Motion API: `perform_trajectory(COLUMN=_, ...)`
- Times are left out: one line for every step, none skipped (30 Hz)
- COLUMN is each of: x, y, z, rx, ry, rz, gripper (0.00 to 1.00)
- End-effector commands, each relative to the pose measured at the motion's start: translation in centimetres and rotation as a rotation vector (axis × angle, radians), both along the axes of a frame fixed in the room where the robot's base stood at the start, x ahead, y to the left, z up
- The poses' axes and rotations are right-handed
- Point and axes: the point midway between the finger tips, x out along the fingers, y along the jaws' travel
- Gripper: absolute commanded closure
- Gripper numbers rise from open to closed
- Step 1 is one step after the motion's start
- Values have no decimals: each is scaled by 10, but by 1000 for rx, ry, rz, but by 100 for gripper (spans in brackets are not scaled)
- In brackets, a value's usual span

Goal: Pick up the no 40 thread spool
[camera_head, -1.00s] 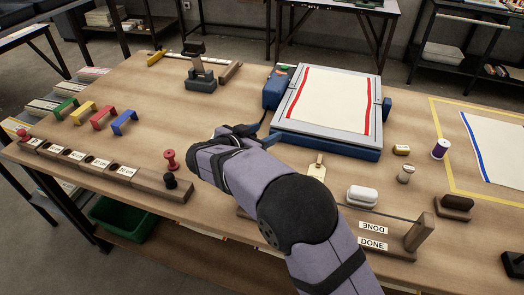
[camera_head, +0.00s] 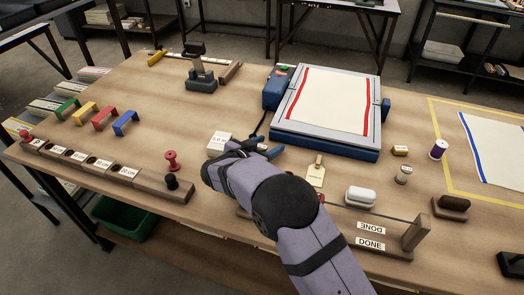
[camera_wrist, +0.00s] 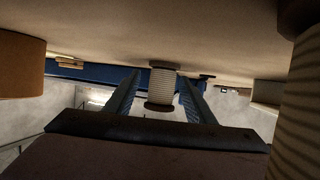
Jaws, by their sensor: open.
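My gripper (camera_head: 268,151) is open over the middle of the table, in front of the blue-framed press. In the wrist view, a pale, ribbed thread spool (camera_wrist: 163,84) with dark ends shows between the two blue fingers, with gaps at its sides. No number can be read on it, and I cannot tell which spool of the body view it is. In the body view, spools stand apart from my gripper: a red one (camera_head: 171,161) at left, a pale one (camera_head: 403,175) and a purple one (camera_head: 438,150) at right.
The blue-framed press (camera_head: 325,150) stands behind my gripper. A white lettered block (camera_head: 219,143) lies just left of it, and a cream tag (camera_head: 316,172) to its right. A wooden rack with DONE labels (camera_head: 414,236) is at front right. Colored arches (camera_head: 103,119) stand at left.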

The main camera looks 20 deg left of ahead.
Motion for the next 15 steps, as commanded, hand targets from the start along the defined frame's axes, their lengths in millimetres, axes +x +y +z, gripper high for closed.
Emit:
perform_trajectory(x=1, y=0, z=-1, rx=-1, ry=0, rz=0, gripper=50)
perform_trajectory(x=2, y=-1, z=-1, rx=-1, ry=0, rz=0, gripper=50)
perform_trajectory(x=2, y=-1, z=-1, rx=-1, ry=0, rz=0, gripper=50)
perform_trajectory(x=2, y=0, z=-1, rx=-1, ry=0, rz=0, gripper=50)
perform_trajectory(x=2, y=0, z=-1, rx=-1, ry=0, rz=0, gripper=50)
perform_trajectory(x=1, y=0, z=-1, rx=-1, ry=0, rz=0, gripper=50)
perform_trajectory(x=1, y=0, z=-1, rx=-1, ry=0, rz=0, gripper=50)
perform_trajectory(x=1, y=0, z=-1, rx=-1, ry=0, rz=0, gripper=53)
perform_trajectory(x=1, y=0, z=-1, rx=-1, ry=0, rz=0, gripper=62)
perform_trajectory(x=1, y=0, z=-1, rx=-1, ry=0, rz=0, gripper=70)
perform_trajectory(x=1, y=0, z=-1, rx=-1, ry=0, rz=0, gripper=77)
perform_trajectory(x=1, y=0, z=-1, rx=-1, ry=0, rz=0, gripper=86)
perform_trajectory(x=1, y=0, z=-1, rx=-1, ry=0, rz=0, gripper=94)
perform_trajectory(x=1, y=0, z=-1, rx=-1, ry=0, rz=0, gripper=94)
perform_trajectory(x=1, y=0, z=-1, rx=-1, ry=0, rz=0, gripper=94)
